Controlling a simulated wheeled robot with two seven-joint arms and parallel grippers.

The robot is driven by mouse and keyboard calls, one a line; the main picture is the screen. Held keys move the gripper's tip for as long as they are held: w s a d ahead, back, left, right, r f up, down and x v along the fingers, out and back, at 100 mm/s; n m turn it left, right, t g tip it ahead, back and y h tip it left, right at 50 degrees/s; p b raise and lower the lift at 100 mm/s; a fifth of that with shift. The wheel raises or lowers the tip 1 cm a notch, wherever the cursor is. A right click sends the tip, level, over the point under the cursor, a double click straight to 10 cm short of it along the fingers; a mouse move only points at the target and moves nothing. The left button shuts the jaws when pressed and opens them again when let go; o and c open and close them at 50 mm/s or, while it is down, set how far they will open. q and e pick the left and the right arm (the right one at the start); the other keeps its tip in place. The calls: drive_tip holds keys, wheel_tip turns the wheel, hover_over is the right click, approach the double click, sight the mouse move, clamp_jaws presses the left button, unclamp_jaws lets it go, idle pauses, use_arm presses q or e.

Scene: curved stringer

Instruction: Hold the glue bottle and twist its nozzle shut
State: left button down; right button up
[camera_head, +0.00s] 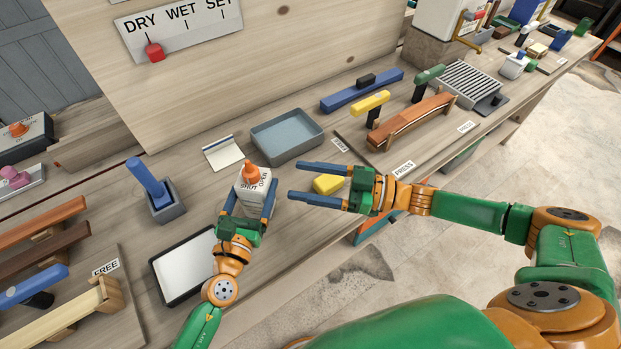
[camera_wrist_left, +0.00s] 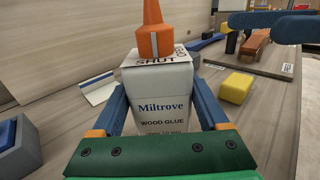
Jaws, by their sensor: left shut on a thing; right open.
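The white glue bottle (camera_head: 254,184) stands upright on the bench in the head view, with an orange nozzle (camera_head: 251,171) on top. My left gripper (camera_head: 252,203) is shut on the bottle's body, one finger on each side. My right gripper (camera_head: 318,184) is open and empty, to the right of the bottle, its fingers pointing left towards it.
A yellow block (camera_head: 328,184) lies below my right gripper's fingers. A grey-blue tray (camera_head: 287,137) and a notepad (camera_head: 223,153) stand behind the bottle. A black-rimmed white tray (camera_head: 184,266) lies front left, near a blue-handled tool in a grey holder (camera_head: 167,207).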

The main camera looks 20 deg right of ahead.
sight(250, 201)
drive_tip(key=shift+s+d, duration=0.25)
drive_tip(key=shift+d, duration=0.15)
use_arm(q)
unclamp_jaws()
drive_tip(key=shift+v, duration=2.5)
drive_tip(key=v, duration=1.1)
drive_tip(key=shift+s+a, duration=0.1)
drive_tip(key=shift+s, duration=0.1)
drive_tip(key=shift+s+a, duration=0.1)
drive_tip(key=shift+s, duration=0.15)
